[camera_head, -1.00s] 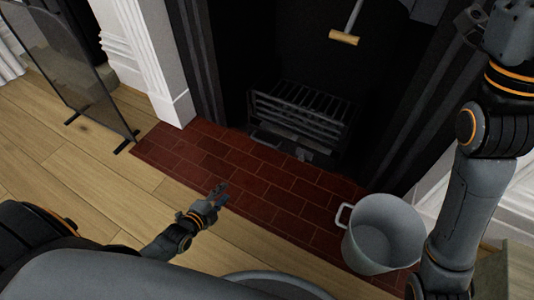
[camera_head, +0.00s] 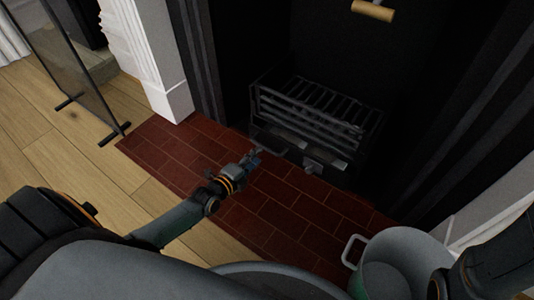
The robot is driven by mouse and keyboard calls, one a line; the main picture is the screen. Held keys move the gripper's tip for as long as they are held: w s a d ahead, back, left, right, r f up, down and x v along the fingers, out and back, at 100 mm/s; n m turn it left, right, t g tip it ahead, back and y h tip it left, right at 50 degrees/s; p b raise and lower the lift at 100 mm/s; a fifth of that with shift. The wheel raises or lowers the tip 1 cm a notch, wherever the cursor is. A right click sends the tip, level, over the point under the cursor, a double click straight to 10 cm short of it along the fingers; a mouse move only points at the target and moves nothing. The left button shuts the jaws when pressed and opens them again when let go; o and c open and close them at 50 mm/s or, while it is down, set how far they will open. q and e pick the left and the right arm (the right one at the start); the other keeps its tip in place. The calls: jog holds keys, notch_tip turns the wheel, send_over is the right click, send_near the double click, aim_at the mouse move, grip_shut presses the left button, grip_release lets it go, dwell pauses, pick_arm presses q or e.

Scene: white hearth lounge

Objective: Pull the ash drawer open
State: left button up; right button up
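The fire grate (camera_head: 315,108) stands in the dark fireplace opening, with black bars. Below its bars is the ash drawer (camera_head: 299,145), a low dark grey front with a paler knob-like part (camera_head: 313,166) near its middle. The drawer looks pushed in under the grate, but the shadow hides its edges. My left gripper (camera_head: 256,153) is over the brick hearth, just left of and in front of the drawer. Its fingers look apart and empty, not touching the drawer. My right gripper is out of view; only part of the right arm shows at the lower right.
A grey metal bucket (camera_head: 400,262) with a side handle stands on the right of the red brick hearth (camera_head: 290,208). A mesh fire screen (camera_head: 75,62) stands at left. A wooden-ended tool (camera_head: 373,11) hangs above the grate. The bricks before the drawer are clear.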

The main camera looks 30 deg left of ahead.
aim_at(266, 148)
pick_arm(q)
jog(key=b+x, duration=0.3)
jog(key=x, duration=0.2)
jog(key=shift+w+f, duration=0.2)
jog(key=shift+w, duration=0.2)
jog(key=shift+w+d+b, duration=0.15)
jog(key=shift+w+b, duration=0.2)
jog(key=shift+w, duration=0.2)
grip_shut()
